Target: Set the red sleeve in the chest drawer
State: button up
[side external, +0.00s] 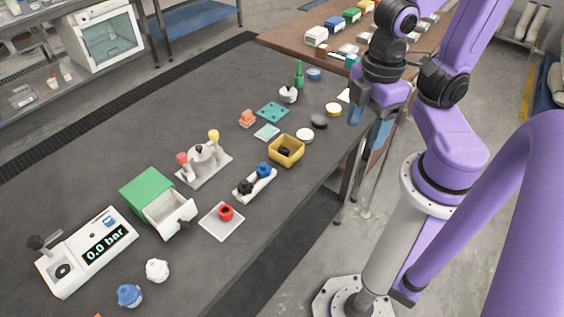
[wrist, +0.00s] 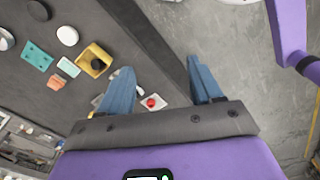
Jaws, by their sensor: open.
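The red sleeve (side external: 225,213), a short ring with a dark centre, sits on a pale square plate (side external: 212,229) near the table's front edge. It also shows in the wrist view (wrist: 151,102), small, between my fingers. The green-topped chest (side external: 146,187) stands to its left in the side view. Its white drawer (side external: 170,217) is pulled out to the front right, with a dark knob on its front. The chest cannot be made out in the wrist view. My gripper (side external: 367,122) is open and empty, high at the table's right edge, far from the sleeve.
A white block with black and blue knobs (side external: 255,183) lies just behind the plate. A yellow bin (side external: 286,151) and a grey stand with red and yellow tops (side external: 204,160) are farther back. A gauge box (side external: 87,252) stands left. Bare table lies right of the plate.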

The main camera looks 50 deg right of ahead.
jog(key=n, duration=0.8)
send_over(224, 211)
notch_tip(224, 211, down, 4)
jog(key=f, duration=1.2)
jog(key=shift+d, duration=0.3)
jog(key=shift+a+f, duration=0.2)
jog(key=shift+f, duration=1.2)
jog(key=shift+a+f, duration=0.15)
jog(key=shift+f, duration=1.2)
grip_shut()
